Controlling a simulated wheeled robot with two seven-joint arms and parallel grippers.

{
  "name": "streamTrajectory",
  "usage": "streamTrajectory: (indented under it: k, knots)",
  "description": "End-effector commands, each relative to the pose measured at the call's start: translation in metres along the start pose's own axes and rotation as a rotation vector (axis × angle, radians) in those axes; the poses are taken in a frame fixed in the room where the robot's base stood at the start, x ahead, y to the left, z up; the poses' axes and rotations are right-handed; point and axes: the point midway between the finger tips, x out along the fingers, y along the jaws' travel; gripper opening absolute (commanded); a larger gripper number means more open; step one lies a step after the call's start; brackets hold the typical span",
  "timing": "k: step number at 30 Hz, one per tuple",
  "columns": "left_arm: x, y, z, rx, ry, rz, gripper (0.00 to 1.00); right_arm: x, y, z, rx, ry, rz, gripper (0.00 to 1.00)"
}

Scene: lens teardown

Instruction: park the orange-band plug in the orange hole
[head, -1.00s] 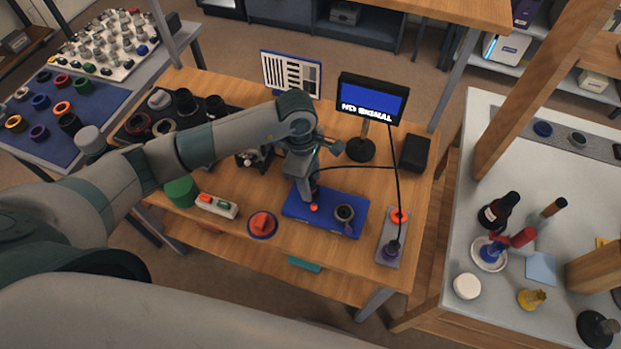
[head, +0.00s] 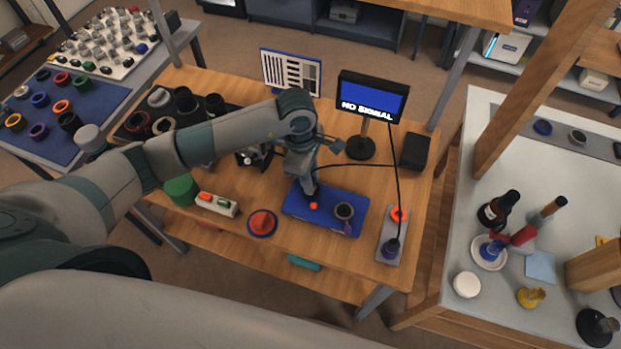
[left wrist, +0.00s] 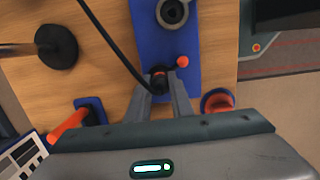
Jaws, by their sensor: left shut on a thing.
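My left gripper (head: 310,192) is over the left part of the blue board (head: 325,212). In the left wrist view its fingers (left wrist: 160,88) are shut on a black plug with an orange band (left wrist: 160,72), with a black cable running to it. I cannot tell whether the plug still touches the board. The orange-ringed hole (head: 399,214) is on a grey plate (head: 385,250) to the right, apart from the gripper. A purple-band plug (head: 391,246) with a cable stands at the near end of that plate. My right gripper is not in view.
A small orange ball knob (head: 313,206) and a ringed lens part (head: 344,211) are on the blue board. A monitor (head: 373,98) stands behind, its cables crossing the table. A black box (head: 415,152) and an orange round part (head: 262,222) are nearby.

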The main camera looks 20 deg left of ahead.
Motion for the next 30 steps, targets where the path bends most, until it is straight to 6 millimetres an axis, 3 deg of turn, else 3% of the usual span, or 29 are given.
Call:
streamTrajectory:
  k: [30]
  knots:
    - [-0.0101,-0.0003,0.0012,0.0,0.0,-0.001,0.0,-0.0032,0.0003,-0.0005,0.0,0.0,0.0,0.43]
